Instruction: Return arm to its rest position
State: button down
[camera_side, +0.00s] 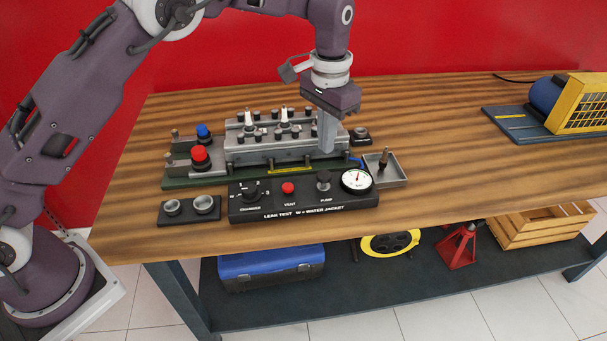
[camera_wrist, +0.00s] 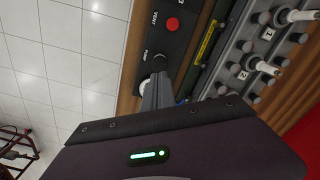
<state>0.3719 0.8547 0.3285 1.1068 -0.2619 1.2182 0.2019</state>
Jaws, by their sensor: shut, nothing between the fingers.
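My gripper (camera_side: 326,133) points down at the right end of the engine head trainer (camera_side: 270,138), with its fingers together and nothing between them. In the side view the fingers overlap the trainer's right end; I cannot tell whether they touch it. In the wrist view my gripper (camera_wrist: 157,90) shows as shut grey fingers near the pump knob of the leak test panel (camera_wrist: 170,35). The leak test panel (camera_side: 300,212) lies in front of the trainer, with a red vent button, a black pump knob and a round gauge (camera_side: 357,180).
A small grey tray (camera_side: 398,170) holding an upright part stands right of the trainer. A black block with two cups (camera_side: 188,209) lies front left. Blue (camera_side: 203,131) and red (camera_side: 200,154) knobs stand at the trainer's left. A yellow-caged machine (camera_side: 580,105) is far right. Bare table lies between.

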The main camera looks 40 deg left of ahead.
jog(key=s+a+r+n+t+h, duration=0.1)
jog(key=s+a+r, duration=0.3)
jog(key=s+r, duration=0.4)
jog(key=s+a+r+n+t, duration=0.15)
jog(key=s+a+r, duration=0.25)
jog(key=s+r, duration=0.4)
jog(key=s+a+f+t, duration=0.1)
jog(key=s, duration=0.8)
jog(key=s+a+f+t+y, duration=0.1)
jog(key=s+a+t, duration=0.1)
jog(key=s, duration=0.7)
jog(key=shift+s+f, duration=0.15)
jog(key=shift+f, duration=0.2)
